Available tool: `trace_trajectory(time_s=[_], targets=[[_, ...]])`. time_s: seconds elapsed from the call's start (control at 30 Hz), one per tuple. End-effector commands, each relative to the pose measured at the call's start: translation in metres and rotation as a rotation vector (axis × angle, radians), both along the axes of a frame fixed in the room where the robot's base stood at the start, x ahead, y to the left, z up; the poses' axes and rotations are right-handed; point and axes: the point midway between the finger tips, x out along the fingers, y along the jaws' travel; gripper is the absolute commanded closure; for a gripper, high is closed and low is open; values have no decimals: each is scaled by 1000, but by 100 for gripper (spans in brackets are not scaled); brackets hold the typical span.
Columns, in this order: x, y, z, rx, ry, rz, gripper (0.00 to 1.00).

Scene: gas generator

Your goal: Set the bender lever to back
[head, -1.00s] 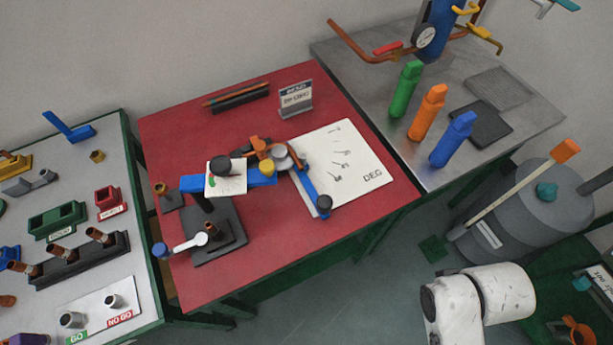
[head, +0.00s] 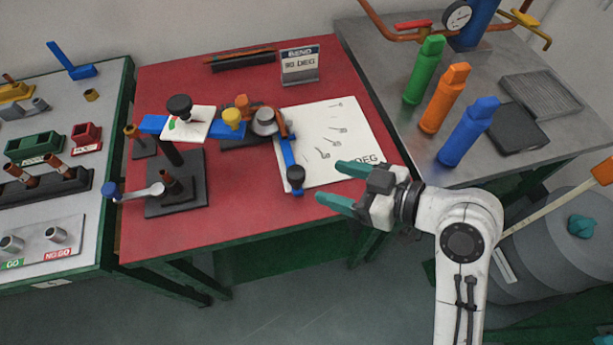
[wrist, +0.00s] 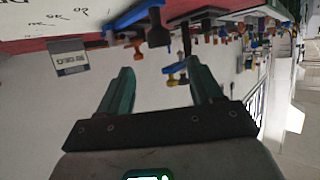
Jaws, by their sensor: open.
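The bender (head: 265,122) stands on the red table, with its blue lever (head: 288,160) pointing toward the table's front edge and ending in a black knob (head: 296,177). A white sheet with angle marks (head: 335,125) lies beside it. My gripper (head: 340,184) is open and empty, its green fingers pointing left, to the right of the black knob and apart from it. In the wrist view, the two fingers (wrist: 160,88) show spread apart, with nothing between them. Blue and dark parts hang upside down at the top of that view; I cannot tell which part is the lever.
A blue-armed fixture with a black knob (head: 179,105) stands left of the bender. A sign reading BEND 90 DEG (head: 300,65) stands behind. Green (head: 425,68), orange (head: 443,97) and blue (head: 468,131) bottles stand on the grey table at right. The red table's front is clear.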

Motion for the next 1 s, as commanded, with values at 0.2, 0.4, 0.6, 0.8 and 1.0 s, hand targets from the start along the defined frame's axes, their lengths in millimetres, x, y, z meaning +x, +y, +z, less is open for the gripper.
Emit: trace_trajectory(time_s=[0.2,0.4,0.6,0.8,1.0], targets=[[14,28,-12,-2,5,3,35],[30,57,-27,-3,5,2,35],[41,76,-36,-3,5,0,35],[45,82,-40,-4,5,-2,35],[45,82,-40,-4,5,-2,35]])
